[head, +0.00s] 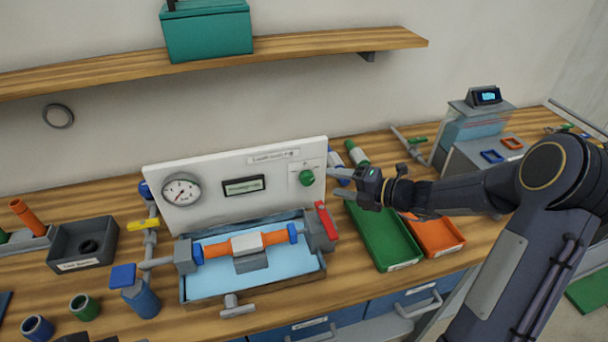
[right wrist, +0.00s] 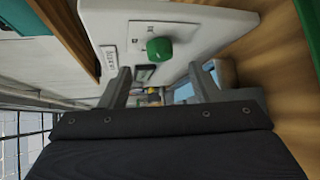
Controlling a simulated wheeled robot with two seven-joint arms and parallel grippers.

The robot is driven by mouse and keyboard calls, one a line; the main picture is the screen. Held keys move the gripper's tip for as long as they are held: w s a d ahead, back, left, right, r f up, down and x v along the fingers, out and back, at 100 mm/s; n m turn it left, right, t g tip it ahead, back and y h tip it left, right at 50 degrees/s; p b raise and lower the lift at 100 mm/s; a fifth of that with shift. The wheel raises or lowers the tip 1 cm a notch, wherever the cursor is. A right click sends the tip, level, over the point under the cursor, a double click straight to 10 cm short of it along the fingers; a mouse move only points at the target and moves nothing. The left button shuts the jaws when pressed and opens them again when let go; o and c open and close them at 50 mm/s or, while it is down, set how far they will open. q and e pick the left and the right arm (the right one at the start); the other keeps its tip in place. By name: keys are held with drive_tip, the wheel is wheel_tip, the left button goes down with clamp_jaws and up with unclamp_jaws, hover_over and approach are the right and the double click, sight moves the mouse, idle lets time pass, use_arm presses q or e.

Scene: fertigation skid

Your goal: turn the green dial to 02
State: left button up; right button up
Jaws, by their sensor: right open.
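The green dial (head: 306,177) sits on the right part of the upright white panel (head: 240,168). In the right wrist view the dial (right wrist: 159,49) shows ahead of the fingers, on a pale square plate. Its marks are too small to read. My right gripper (head: 336,183) is open and empty, just right of the dial, with its fingers pointing at the panel's right edge. In the right wrist view the gripper (right wrist: 160,85) has its two fingers apart, with the dial beyond them and not touched. My left gripper is not in view.
A round gauge (head: 181,190) and a dark display (head: 244,186) are on the same panel. Below stands a tray (head: 215,286) with an orange pipe (head: 262,238) and a red-handled valve (head: 326,220). A green tray (head: 385,238) and an orange tray (head: 436,237) lie under my right arm.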

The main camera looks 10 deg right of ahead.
sight(314, 179)
drive_tip(key=x, duration=0.7)
drive_tip(key=shift+a+p, duration=0.2)
drive_tip(key=shift+p, duration=0.1)
drive_tip(key=c, duration=1)
